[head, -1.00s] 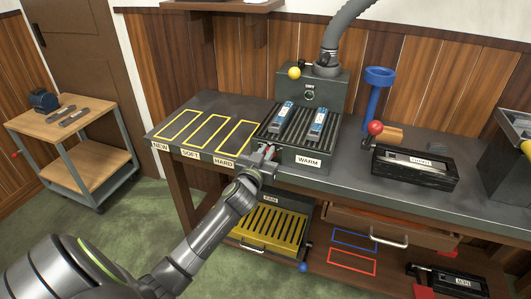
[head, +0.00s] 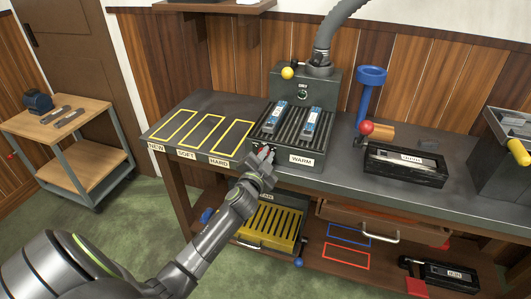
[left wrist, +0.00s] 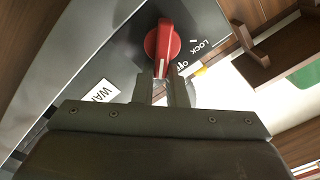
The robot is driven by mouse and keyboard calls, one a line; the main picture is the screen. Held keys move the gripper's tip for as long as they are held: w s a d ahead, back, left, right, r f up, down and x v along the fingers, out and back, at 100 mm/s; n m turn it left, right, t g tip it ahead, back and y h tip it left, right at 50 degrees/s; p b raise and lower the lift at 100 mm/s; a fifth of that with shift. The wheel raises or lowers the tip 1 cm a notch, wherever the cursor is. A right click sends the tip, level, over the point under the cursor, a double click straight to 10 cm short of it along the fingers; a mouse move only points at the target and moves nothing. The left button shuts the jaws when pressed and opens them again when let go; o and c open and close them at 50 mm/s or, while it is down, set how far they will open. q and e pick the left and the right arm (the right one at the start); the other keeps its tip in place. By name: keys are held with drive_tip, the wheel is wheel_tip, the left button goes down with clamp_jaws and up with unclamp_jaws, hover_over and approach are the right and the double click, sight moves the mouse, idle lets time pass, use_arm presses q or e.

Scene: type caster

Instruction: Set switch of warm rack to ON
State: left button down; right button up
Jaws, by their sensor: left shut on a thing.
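The warm rack (head: 318,149) is a dark ribbed box on the bench with a white WARM label on its front. Its switch is a red knob (left wrist: 163,48) with a white line, at the left of the rack's front. LOCK and OFF marks (left wrist: 187,58) show beside it in the left wrist view; an ON mark is not visible. My left gripper (head: 264,153) is at the knob, and its fingertips (left wrist: 163,82) are shut on it. In the head view the fingers mostly hide the knob. My right gripper is not in view.
Two blue-and-grey pieces (head: 279,117) lie on the rack. Yellow outlines (head: 206,136) mark bench space at left. A dark box (head: 303,90) with a hose stands behind. A yellow slotted tray (head: 272,226) is below.

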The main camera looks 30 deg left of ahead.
use_arm(q)
drive_tip(key=shift+s+f+m, duration=0.1)
drive_tip(key=shift+f+m, duration=0.55)
drive_tip(key=shift+m, duration=0.25)
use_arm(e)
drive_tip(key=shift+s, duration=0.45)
use_arm(q)
drive_tip(key=shift+a, duration=0.1)
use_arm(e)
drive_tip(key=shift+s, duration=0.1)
use_arm(q)
drive_tip(key=c, duration=1.7)
unclamp_jaws()
drive_tip(key=shift+o, duration=1.2)
drive_tip(key=shift+a, duration=0.15)
drive_tip(key=shift+a+r, duration=0.1)
drive_tip(key=shift+r, duration=0.05)
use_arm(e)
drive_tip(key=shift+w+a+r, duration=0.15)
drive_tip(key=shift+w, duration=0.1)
use_arm(q)
drive_tip(key=shift+r, duration=0.1)
